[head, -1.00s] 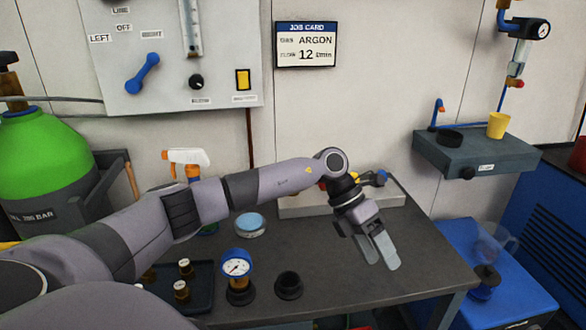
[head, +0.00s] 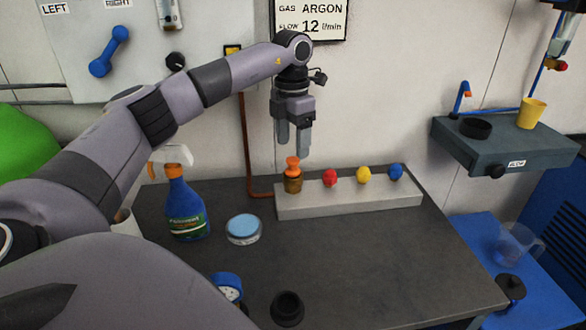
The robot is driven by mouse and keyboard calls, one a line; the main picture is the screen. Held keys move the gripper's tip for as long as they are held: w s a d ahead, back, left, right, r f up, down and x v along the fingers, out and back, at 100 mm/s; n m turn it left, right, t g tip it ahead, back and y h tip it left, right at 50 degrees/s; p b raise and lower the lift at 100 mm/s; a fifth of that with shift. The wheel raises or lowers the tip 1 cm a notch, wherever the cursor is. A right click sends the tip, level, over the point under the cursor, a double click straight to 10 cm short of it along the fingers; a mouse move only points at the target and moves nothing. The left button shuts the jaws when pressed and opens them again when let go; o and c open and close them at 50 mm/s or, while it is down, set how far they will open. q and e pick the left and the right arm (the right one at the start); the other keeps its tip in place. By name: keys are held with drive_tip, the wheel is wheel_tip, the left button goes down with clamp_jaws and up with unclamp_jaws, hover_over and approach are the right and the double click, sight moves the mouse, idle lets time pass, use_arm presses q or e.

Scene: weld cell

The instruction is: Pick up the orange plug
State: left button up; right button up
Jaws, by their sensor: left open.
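The orange plug (head: 292,164) sits upright in a brown fitting (head: 293,184) at the left end of the light grey block on the bench. My left gripper (head: 292,151) points straight down above the orange plug. Its two fingers are apart, with the fingertips close to the plug's top; I cannot tell whether they touch it. Nothing shows between the fingers. My right gripper is not in view.
The grey block (head: 350,200) also carries red (head: 330,177), yellow (head: 363,174) and blue (head: 396,171) plugs. A spray bottle (head: 186,212), a blue-lidded tin (head: 243,229), a gauge (head: 228,285) and a black cup (head: 287,307) stand on the bench. The bench's right front is clear.

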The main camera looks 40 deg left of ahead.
sight(293, 159)
use_arm(q)
drive_tip(key=f, duration=0.5)
drive_tip(key=shift+s+d+f+p, duration=0.15)
drive_tip(key=shift+s+f+p, duration=0.05)
drive_tip(key=shift+s+p, duration=0.1)
drive_tip(key=c, duration=1.1)
drive_tip(key=shift+w+r, duration=0.1)
